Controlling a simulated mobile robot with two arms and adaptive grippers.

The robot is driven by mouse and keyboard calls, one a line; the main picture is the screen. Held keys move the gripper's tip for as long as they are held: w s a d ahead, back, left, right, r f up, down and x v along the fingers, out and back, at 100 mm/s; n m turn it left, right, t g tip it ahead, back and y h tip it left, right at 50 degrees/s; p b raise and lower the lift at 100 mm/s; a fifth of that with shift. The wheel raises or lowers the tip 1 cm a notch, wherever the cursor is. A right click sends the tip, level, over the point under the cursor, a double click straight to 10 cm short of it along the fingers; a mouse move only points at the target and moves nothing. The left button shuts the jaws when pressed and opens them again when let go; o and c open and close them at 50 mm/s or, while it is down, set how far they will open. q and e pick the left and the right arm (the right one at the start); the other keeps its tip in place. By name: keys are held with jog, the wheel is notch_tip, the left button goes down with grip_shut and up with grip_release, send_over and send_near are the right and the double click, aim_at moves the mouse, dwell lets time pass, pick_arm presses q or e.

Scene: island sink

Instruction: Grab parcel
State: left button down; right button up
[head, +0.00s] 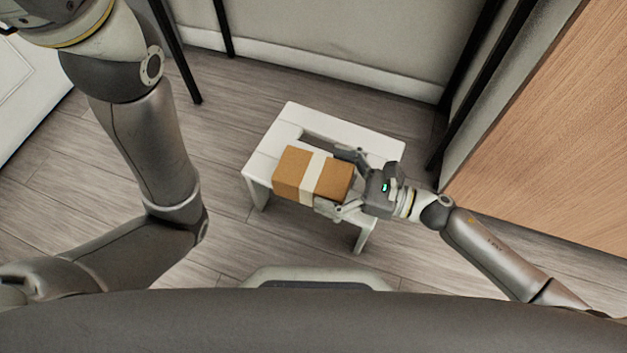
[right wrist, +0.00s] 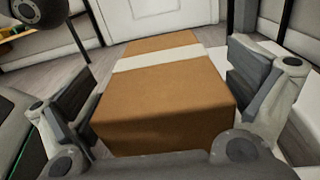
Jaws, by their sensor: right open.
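The parcel (head: 293,172) is a brown cardboard box with a pale tape band across it. It lies on a small white stool (head: 277,124) in the head view. My right gripper (head: 340,180) comes in from the right, with its fingers open on either side of the parcel's right end. In the right wrist view the parcel (right wrist: 165,100) sits between the two spread fingers, with a gap visible at the right finger. Whether the left finger touches it I cannot tell. My left arm is at the left of the head view; its gripper is not visible.
A wooden panel (head: 560,130) stands close to the right of my right arm. Thin black legs (head: 177,55) stand by the back wall (head: 330,35). The grey plank floor (head: 225,110) is clear around the stool.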

jog(key=shift+w+a, duration=0.15)
jog(key=shift+a, duration=0.2)
jog(key=shift+c, duration=0.3)
jog(key=c, duration=1.1)
jog(key=shift+o, duration=0.2)
jog(key=shift+r, duration=0.15)
